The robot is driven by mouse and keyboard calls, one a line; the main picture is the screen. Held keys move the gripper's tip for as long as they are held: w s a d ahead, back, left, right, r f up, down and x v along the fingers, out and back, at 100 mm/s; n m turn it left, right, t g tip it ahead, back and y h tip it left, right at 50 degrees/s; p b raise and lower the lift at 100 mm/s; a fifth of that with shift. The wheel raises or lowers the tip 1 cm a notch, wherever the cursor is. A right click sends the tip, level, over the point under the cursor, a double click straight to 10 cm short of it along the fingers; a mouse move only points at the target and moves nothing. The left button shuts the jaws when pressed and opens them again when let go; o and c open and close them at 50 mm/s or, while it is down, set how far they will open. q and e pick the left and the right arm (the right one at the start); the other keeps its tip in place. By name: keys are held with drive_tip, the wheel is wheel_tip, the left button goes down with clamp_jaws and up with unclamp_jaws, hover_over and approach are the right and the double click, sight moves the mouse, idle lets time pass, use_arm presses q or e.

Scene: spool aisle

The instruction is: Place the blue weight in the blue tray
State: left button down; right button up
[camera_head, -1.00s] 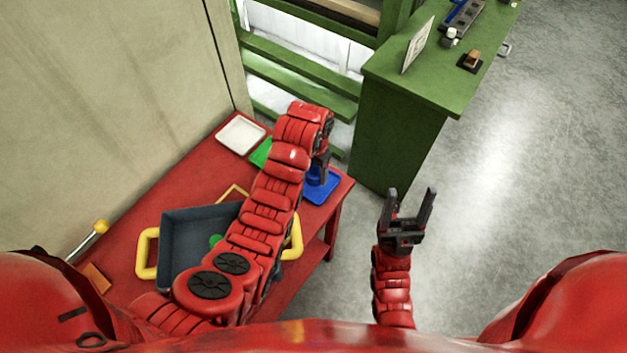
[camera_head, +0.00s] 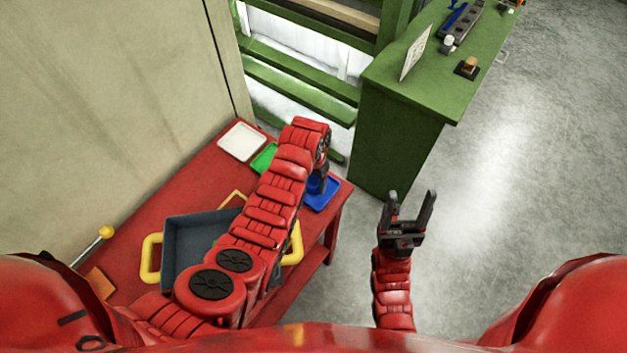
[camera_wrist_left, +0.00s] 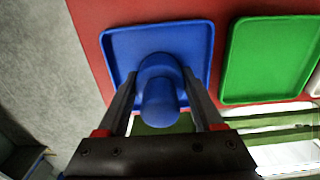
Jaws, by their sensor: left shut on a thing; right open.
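The blue weight (camera_wrist_left: 160,97) is between the fingers of my left gripper (camera_wrist_left: 162,110) in the left wrist view. The weight stands over the blue tray (camera_wrist_left: 199,42); its base appears to be at the tray floor, but I cannot tell for certain that they touch. In the head view, the blue tray (camera_head: 326,199) lies at the right end of the red table, and my left gripper (camera_head: 321,186) reaches down over it, hiding part of the weight (camera_head: 314,184). My left gripper is shut on the weight. My right gripper (camera_head: 411,209) is open and empty, off the table's right side.
A green tray (camera_head: 264,159) and a white tray (camera_head: 242,142) lie beside the blue tray on the red table (camera_head: 205,178). A grey bin with yellow handles (camera_head: 185,241) stands nearer me. A green bench (camera_head: 398,123) is to the right. Grey floor is clear beyond it.

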use_arm(q)
drive_tip(key=shift+c, duration=0.2)
unclamp_jaws()
